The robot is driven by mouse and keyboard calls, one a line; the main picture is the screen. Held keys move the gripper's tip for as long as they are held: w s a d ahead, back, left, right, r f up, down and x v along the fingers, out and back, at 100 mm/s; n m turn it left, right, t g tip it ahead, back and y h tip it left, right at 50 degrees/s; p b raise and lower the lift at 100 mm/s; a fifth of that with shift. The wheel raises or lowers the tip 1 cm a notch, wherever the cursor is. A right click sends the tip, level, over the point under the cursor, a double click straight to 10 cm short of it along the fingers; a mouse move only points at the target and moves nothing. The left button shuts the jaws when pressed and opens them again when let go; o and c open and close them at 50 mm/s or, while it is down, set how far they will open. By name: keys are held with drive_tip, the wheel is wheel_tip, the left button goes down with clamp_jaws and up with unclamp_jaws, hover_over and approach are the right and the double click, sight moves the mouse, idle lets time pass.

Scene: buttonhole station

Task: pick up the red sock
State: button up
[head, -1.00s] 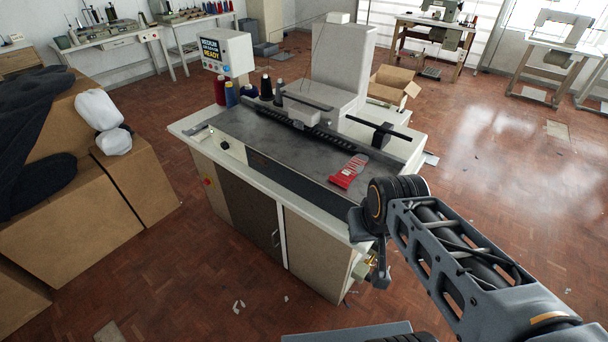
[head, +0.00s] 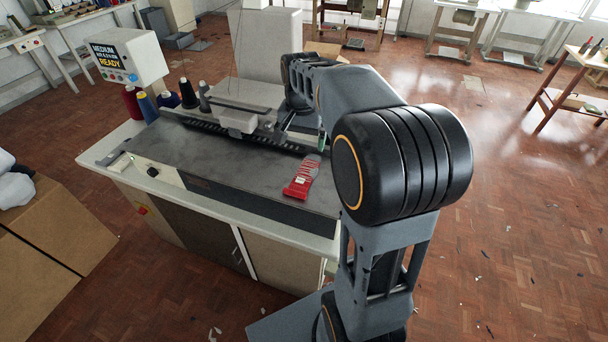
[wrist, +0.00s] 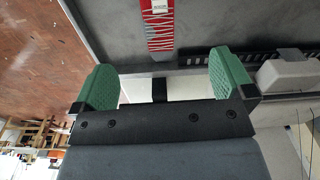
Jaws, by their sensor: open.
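The red sock (head: 302,177) lies flat on the grey top of the buttonhole station (head: 240,160), near its right front part. It has a red end and a red-and-white patterned end with a small white label. In the wrist view the red sock (wrist: 159,25) shows at the top centre, beyond the fingertips and partly cut off by the frame edge. My gripper (wrist: 160,75) is open and empty, its green pads wide apart. In the head view my gripper (head: 305,138) is above the station's top, behind the sock and apart from it; my arm hides part of it.
A dark rail and a light grey machine head (head: 238,121) stand behind the sock. Several thread spools (head: 188,94) and a display box (head: 127,57) are at the station's left. Cardboard boxes (head: 50,230) stand left on the floor. The grey top left of the sock is clear.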

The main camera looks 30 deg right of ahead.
drive_tip(key=w+d+f+m, duration=0.1)
drive_tip(key=w+d, duration=0.1)
hover_over(304, 176)
wheel_tip(304, 176, down, 7)
drive_tip(key=shift+w+d+r, duration=0.15)
drive_tip(key=shift+f, duration=3.15)
drive_tip(key=shift+c, duration=0.4)
drive_tip(key=c, duration=0.9)
